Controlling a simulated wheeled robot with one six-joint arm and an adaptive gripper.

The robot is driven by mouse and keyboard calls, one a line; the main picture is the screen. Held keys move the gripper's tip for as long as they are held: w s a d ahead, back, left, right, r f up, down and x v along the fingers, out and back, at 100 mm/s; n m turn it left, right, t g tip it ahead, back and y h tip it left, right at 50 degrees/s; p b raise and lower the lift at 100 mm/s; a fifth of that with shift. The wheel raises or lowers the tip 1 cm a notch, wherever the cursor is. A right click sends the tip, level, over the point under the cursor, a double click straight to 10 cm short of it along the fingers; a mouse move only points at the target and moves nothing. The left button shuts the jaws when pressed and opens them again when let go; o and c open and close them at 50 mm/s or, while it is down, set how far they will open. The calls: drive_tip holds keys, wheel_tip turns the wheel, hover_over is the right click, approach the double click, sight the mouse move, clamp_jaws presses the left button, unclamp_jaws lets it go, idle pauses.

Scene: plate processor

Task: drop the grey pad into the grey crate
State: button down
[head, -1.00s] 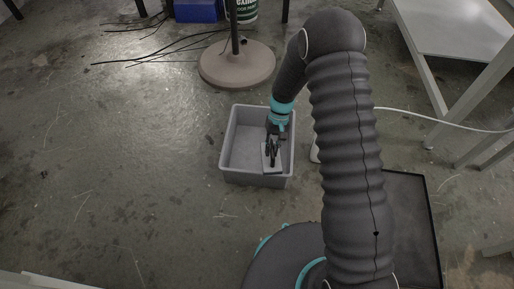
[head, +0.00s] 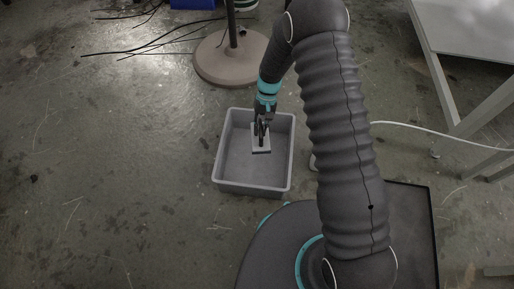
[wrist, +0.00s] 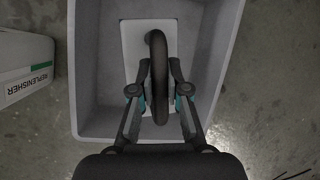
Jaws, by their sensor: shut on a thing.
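The grey pad (head: 256,146) is a light grey rectangular plate with a dark loop handle on top. In the wrist view the pad (wrist: 133,45) lies below my fingers, with the dark handle (wrist: 159,75) between them. My gripper (head: 261,134) is shut on this handle; its fingers also show in the wrist view (wrist: 158,90). The grey crate (head: 250,189) stands on the floor, open at the top. The pad is over the crate's inside, near its middle and towards the back. I cannot tell whether it touches the crate floor (wrist: 95,60).
A white container marked REPLENISHER (wrist: 22,72) stands beside the crate. A round stand base (head: 231,60) with a pole is behind the crate. A white table (head: 470,40) is at the right, with a white cable across the floor. The floor on the left is mostly clear.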

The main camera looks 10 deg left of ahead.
drive_tip(key=shift+w+a+f, duration=0.1)
drive_tip(key=shift+f, duration=0.2)
drive_tip(key=shift+f+b, duration=0.55)
drive_tip(key=shift+f, duration=0.15)
drive_tip(key=shift+d+f+b, duration=0.2)
drive_tip(key=shift+f+b, duration=0.7)
drive_tip(key=shift+f, duration=1.1)
drive_tip(key=c, duration=1.1)
unclamp_jaws()
drive_tip(key=shift+w+r, duration=0.1)
drive_tip(key=v, duration=1.2)
